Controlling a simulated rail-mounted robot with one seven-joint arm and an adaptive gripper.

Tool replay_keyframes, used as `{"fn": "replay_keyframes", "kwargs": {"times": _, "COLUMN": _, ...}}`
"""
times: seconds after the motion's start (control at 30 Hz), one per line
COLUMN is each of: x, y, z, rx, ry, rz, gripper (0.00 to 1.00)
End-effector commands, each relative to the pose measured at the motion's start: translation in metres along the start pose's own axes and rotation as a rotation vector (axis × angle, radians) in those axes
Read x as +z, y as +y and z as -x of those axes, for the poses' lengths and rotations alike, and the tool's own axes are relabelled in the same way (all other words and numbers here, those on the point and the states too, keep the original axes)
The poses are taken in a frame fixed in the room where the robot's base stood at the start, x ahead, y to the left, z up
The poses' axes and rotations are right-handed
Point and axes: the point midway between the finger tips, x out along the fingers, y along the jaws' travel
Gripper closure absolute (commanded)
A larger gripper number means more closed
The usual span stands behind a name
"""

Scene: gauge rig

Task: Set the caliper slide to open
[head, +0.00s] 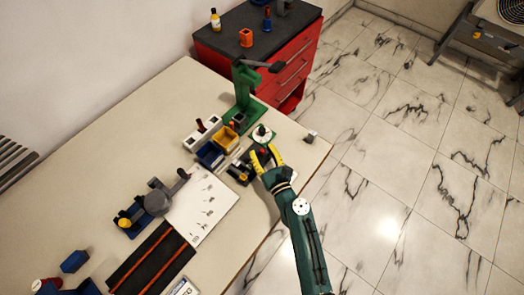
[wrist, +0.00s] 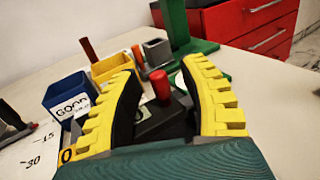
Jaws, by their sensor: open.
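A dark block (wrist: 160,122) with an upright red knob (wrist: 160,86) stands on the table between my fingers in the wrist view; it looks like the caliper slide, but I cannot be sure. The red knob also shows in the head view (head: 264,152), at my fingertips. My gripper (head: 267,157) is open, its yellow-and-black fingers on either side of the knob; the wrist view shows them too (wrist: 170,90). I see a gap around the knob and no clear contact. A dark fixture with a yellow knob (head: 243,177) lies just left of my gripper. The slide's rail is mostly hidden.
A blue bin (head: 209,155) marked GOOD and a yellow bin (head: 226,138) stand close on the left. A tall green stand (head: 243,90) rises behind them. A white sheet (head: 203,205) lies front left. The table's right edge is near; a red cabinet (head: 290,75) stands beyond.

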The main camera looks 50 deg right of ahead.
Motion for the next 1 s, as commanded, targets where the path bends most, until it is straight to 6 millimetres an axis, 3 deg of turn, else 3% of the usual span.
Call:
{"fn": "replay_keyframes", "kwargs": {"times": 0.27, "x": 0.0, "y": 0.0, "z": -0.002, "rx": 0.0, "ry": 0.001, "rz": -0.001, "gripper": 0.55}}
{"fn": "replay_keyframes", "kwargs": {"times": 0.5, "x": 0.0, "y": 0.0, "z": -0.002, "rx": 0.001, "ry": 0.001, "rz": -0.001, "gripper": 1.0}}
{"fn": "replay_keyframes", "kwargs": {"times": 0.73, "x": 0.0, "y": -0.002, "z": -0.003, "rx": 0.0, "ry": 0.0, "rz": 0.0, "gripper": 1.0}}
{"fn": "replay_keyframes", "kwargs": {"times": 1.0, "x": -0.001, "y": -0.027, "z": -0.015, "rx": -0.001, "ry": 0.001, "rz": -0.001, "gripper": 1.0}}
